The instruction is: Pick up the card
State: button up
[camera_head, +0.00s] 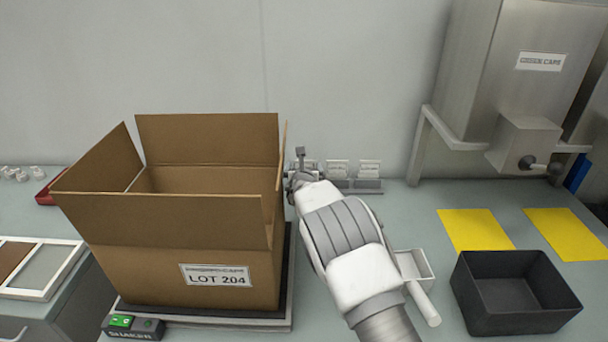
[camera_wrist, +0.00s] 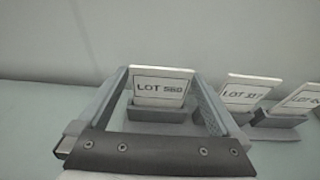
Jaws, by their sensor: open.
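Several white cards stand upright in grey holders against the back wall. In the wrist view the nearest card (camera_wrist: 163,85) reads LOT with a number like 560, and its holder (camera_wrist: 158,114) is below it. My gripper (camera_wrist: 160,80) is open, with one finger at each side of this card; I cannot tell whether they touch it. A second card (camera_wrist: 243,93) and a third card (camera_wrist: 303,99) stand to the right. In the head view my gripper (camera_head: 299,168) is at the left end of the card row and mostly hides the first card.
A large open carton (camera_head: 170,265) labelled LOT 204 stands close to the left of my gripper. To the right are a black bin (camera_head: 515,308), yellow mats (camera_head: 475,230) and a steel dispenser (camera_head: 510,75). A small white scoop-like tray (camera_head: 415,268) lies beside my arm.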

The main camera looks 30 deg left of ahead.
jog(key=shift+c, duration=0.3)
jog(key=c, duration=1.1)
jog(key=shift+r, duration=0.1)
jog(key=shift+r, duration=0.55)
notch_tip(320, 180, up, 3)
jog(key=shift+f+p, duration=0.15)
jog(key=shift+p, duration=0.3)
jog(key=d+r, duration=0.7)
jog(key=d, duration=0.4)
jog(key=shift+w+d+b, duration=0.25)
jog(key=shift+d+b, duration=0.1)
jog(key=shift+s, duration=0.15)
